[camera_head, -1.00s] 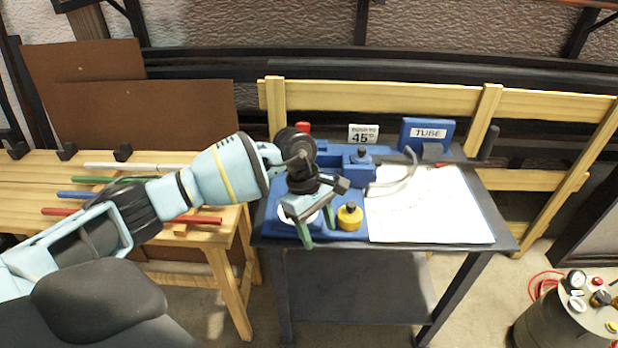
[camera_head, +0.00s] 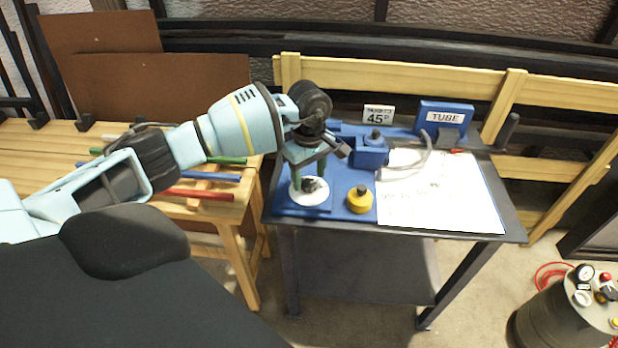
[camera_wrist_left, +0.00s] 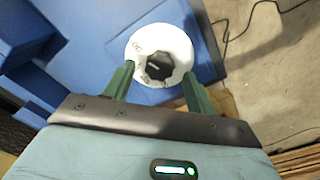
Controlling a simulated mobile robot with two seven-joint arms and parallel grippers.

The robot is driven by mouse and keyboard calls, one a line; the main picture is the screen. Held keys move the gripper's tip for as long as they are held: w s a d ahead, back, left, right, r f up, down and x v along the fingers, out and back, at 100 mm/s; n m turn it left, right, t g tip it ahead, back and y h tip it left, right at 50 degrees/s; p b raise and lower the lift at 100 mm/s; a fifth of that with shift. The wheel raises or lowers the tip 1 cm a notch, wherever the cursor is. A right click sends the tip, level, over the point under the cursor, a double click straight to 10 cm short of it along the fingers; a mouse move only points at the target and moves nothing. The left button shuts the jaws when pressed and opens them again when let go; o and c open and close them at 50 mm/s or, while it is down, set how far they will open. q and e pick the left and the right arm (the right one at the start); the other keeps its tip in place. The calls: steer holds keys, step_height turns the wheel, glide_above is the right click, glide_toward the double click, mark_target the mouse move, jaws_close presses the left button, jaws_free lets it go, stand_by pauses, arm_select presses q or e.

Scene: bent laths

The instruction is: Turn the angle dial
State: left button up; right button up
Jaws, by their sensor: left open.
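The angle dial (camera_head: 309,186) is a round white plate with a black knob, on the front left of the blue bending fixture (camera_head: 360,158). In the left wrist view the black knob (camera_wrist_left: 159,66) sits in the middle of the white plate, ahead of and between my fingertips. My left gripper (camera_head: 309,180) points down at the dial with its green fingers apart, one on each side of the knob. It is open, and nothing is held; whether a finger touches the plate is unclear. A sign (camera_head: 378,114) reading 45° stands behind. My right gripper is not in view.
A yellow knob (camera_head: 360,199) stands just right of the dial. A white sheet (camera_head: 440,190) covers the table's right part. A blue TUBE box (camera_head: 445,116) is at the back. Coloured rods (camera_head: 200,194) lie on the wooden bench at left.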

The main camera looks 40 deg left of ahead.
arm_select(q)
steer(key=shift+f, duration=0.85)
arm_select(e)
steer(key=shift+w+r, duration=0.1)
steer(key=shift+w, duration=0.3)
arm_select(q)
steer(key=shift+c, duration=0.4)
steer(key=c, duration=0.9)
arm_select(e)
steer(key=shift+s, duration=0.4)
arm_select(q)
steer(key=shift+n, duration=0.3)
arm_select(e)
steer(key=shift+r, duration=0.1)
arm_select(q)
steer(key=n+p, duration=0.2)
steer(key=n, duration=0.3)
steer(key=shift+r, duration=0.1)
steer(key=shift+n+p, duration=0.45)
steer(key=shift+n, duration=1.05)
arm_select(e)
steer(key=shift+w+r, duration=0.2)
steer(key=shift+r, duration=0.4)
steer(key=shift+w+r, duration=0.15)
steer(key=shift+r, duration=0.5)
